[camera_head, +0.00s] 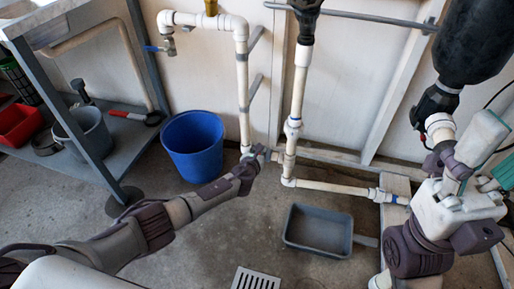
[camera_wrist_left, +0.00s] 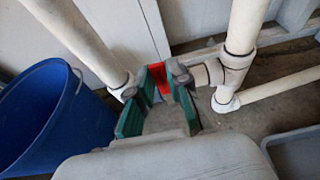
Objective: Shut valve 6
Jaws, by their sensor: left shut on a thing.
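My left gripper (camera_head: 256,152) is at the lower pipe joint, between the two upright white pipes. The left wrist view shows its green-padded fingers (camera_wrist_left: 155,95) closed around a valve's red handle (camera_wrist_left: 160,80). The grey valve body (camera_wrist_left: 180,75) joins the white pipe elbow to the right. In the head view the gripper hides most of this valve. No number shows on it. My right arm (camera_head: 420,248) is folded at the right edge, with green finger pads (camera_head: 489,184) partly visible; whether its gripper is open is unclear.
A blue bucket (camera_head: 193,145) stands left of the left gripper. A grey tray (camera_head: 318,231) lies on the floor to its right, near a floor drain (camera_head: 257,279). A blue-handled tap (camera_head: 154,49) is higher on the pipes. A metal shelf (camera_head: 75,125) stands at left.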

